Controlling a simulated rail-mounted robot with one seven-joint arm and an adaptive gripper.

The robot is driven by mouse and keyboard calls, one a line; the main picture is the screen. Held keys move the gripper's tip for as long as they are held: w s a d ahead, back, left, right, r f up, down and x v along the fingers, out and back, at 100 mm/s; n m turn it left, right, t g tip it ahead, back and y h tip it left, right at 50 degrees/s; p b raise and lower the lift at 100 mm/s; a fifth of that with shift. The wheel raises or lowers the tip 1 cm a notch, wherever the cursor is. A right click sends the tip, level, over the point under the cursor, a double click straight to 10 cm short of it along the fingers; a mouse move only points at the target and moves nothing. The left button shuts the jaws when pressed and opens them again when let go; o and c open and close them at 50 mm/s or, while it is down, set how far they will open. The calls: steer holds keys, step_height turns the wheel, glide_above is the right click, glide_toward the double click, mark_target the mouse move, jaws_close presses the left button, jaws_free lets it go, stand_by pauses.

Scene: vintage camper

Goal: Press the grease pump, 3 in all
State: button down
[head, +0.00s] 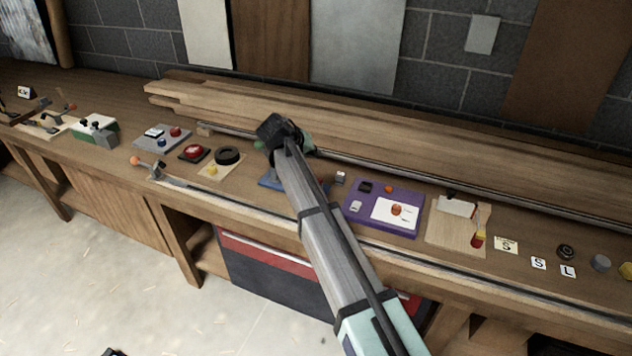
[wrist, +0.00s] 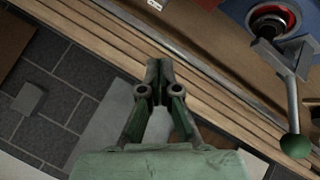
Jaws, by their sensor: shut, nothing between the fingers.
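A blue-based device with a red ring and a metal lever, which looks like the grease pump (wrist: 275,22), shows at the upper right of the wrist view. Its lever ends in a dark green ball (wrist: 295,146). In the head view my arm mostly hides it; part of its blue base (head: 268,181) shows. My gripper (wrist: 158,68) is shut and empty, apart from the lever and to its left in the wrist view. In the head view my gripper (head: 278,130) is above the bench near the planks.
The wooden bench carries a red button box (head: 194,152), a black ring on a board (head: 228,156), a purple panel (head: 384,209) and a clipboard-like board (head: 457,222). Long planks (head: 400,150) and a metal rail lie along the back. A block wall stands behind.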

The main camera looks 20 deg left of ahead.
step_height(320, 180, down, 6)
steer(key=shift+f+b, duration=0.2)
steer(key=shift+b, duration=0.85)
steer(key=shift+f+b, duration=0.35)
steer(key=shift+f, duration=0.3)
steer(key=shift+f+b, duration=0.4)
steer(key=shift+f, duration=0.05)
steer(key=shift+f+b, duration=0.45)
steer(key=shift+f, duration=0.2)
stand_by(1.1)
stand_by(0.3)
steer(key=shift+r+p, duration=0.35)
steer(key=shift+r, duration=0.7)
steer(key=shift+r, duration=0.1)
steer(key=shift+r+p, duration=0.75)
steer(key=shift+r, duration=1.7)
